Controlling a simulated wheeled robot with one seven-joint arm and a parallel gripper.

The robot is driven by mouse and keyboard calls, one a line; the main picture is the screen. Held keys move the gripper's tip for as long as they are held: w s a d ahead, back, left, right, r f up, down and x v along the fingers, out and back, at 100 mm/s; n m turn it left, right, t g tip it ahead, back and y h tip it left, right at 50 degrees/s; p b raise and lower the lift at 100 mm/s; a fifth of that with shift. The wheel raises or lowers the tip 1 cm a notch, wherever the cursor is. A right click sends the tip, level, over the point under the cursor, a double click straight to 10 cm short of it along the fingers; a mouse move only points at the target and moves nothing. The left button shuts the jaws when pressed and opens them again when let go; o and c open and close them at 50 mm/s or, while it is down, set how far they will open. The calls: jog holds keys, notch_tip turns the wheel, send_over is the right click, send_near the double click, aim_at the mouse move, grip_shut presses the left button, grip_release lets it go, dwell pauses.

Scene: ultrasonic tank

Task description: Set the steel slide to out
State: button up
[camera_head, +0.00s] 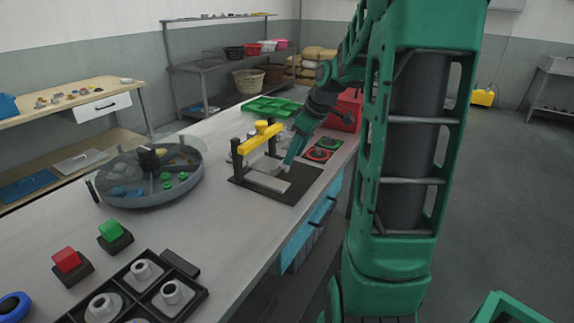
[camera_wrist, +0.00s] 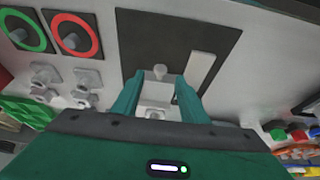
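The steel slide (camera_head: 268,182) is a pale bar low on a black base plate (camera_head: 300,192), beside a frame with dark posts and a yellow top bar (camera_head: 260,139). In the wrist view a pale flat bar (camera_wrist: 201,66) lies on the black plate, and a small grey knob (camera_wrist: 160,71) stands beside it. My gripper (camera_head: 287,166) reaches down at the slide. In the wrist view its two green fingers (camera_wrist: 160,80) are apart, with the knob at the gap between the tips. I cannot tell whether they touch it.
Red and green ringed dials (camera_head: 317,155) sit just right of the plate. A green tray (camera_head: 271,105) and a red bin (camera_head: 346,110) are behind. A round clear-lidded tank (camera_head: 150,198) stands left. Red (camera_head: 67,260) and green (camera_head: 110,231) switches are nearer.

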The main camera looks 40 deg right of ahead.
jog(key=shift+x, duration=2.55)
